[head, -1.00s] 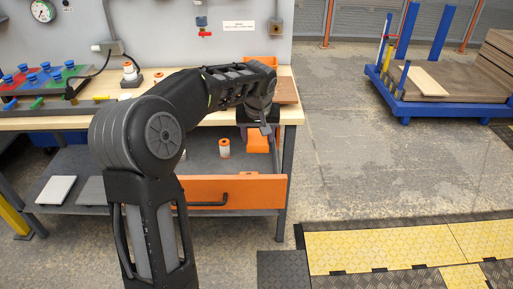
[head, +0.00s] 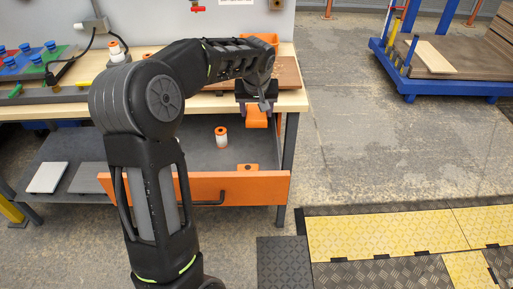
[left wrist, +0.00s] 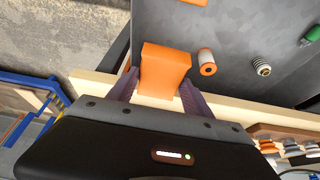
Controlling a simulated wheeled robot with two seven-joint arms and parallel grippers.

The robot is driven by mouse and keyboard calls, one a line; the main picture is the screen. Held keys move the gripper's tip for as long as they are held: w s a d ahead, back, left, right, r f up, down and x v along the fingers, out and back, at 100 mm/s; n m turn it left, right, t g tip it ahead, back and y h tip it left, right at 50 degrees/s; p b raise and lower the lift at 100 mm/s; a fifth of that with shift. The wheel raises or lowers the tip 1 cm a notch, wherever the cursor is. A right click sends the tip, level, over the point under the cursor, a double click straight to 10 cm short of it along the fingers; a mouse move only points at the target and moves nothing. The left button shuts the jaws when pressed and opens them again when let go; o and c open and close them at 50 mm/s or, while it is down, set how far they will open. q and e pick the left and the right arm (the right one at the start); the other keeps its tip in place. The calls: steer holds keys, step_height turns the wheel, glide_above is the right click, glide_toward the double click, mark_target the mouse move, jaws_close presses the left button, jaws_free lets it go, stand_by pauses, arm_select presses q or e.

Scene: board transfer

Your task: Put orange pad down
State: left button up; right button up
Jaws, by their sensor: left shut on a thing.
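My left gripper (head: 257,107) is shut on the orange pad (head: 257,119), just in front of the workbench's front right edge. In the left wrist view the orange pad (left wrist: 165,66) sits between the two purple fingers of my left gripper (left wrist: 160,90). The arm hides part of the bench top. My right gripper is not in view.
An orange drawer front (head: 240,187) with a dark handle is below. Two flat plates (head: 48,177) lie at left.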

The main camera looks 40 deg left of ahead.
arm_select(q)
step_height(320, 180, down, 11)
stand_by(0.3)
steer(key=shift+f, duration=0.3)
steer(key=shift+f+b, duration=0.35)
steer(key=shift+f, duration=1.35)
steer(key=shift+f, duration=0.1)
steer(key=shift+f, duration=0.1)
steer(key=o, duration=1.2)
